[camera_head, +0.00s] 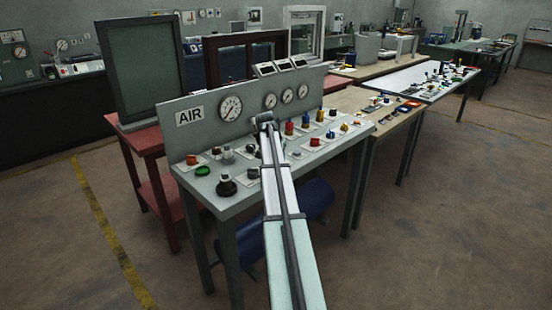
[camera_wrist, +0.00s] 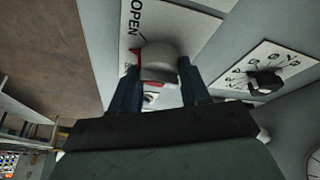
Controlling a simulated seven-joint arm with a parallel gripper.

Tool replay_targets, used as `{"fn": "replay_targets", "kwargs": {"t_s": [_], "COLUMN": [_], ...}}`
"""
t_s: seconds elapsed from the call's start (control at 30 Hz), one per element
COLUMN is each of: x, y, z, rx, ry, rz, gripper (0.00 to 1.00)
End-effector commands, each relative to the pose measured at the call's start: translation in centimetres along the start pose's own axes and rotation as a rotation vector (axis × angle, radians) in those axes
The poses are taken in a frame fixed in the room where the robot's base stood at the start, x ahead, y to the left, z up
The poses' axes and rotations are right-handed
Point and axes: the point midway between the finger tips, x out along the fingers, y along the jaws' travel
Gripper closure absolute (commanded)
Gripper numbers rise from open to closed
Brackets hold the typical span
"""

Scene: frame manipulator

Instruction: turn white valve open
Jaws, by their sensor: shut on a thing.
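The white valve (camera_wrist: 158,58) is a pale round knob with red parts in the wrist view. It sits over a white plate (camera_wrist: 185,25) marked OPEN, and a red tip at its left edge lies close to that word. My gripper (camera_wrist: 159,70) has one dark finger on each side of the knob and is shut on it. The fingers hide part of the knob's sides. In the head view my arm reaches over the grey panel bench (camera_head: 240,197), and I cannot make out the gripped valve there.
A black knob (camera_wrist: 265,82) on its own dial plate is close to the right of my gripper. The bench holds a green button (camera_head: 202,171), a large black knob (camera_head: 227,187) and several coloured knobs. An upright gauge panel marked AIR (camera_head: 189,116) stands behind them.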

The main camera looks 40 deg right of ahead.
Motion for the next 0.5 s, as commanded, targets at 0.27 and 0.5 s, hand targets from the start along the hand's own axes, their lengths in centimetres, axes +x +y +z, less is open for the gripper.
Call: {"fn": "replay_targets", "kwargs": {"t_s": [0.27,0.5], "x": [0.08,0.10], "y": [-0.23,-0.28], "z": [-0.06,-0.10], "rx": [0.239,0.424], "ry": [-0.014,-0.023], "rz": [0.101,0.178], "gripper": [0.85,0.85]}}
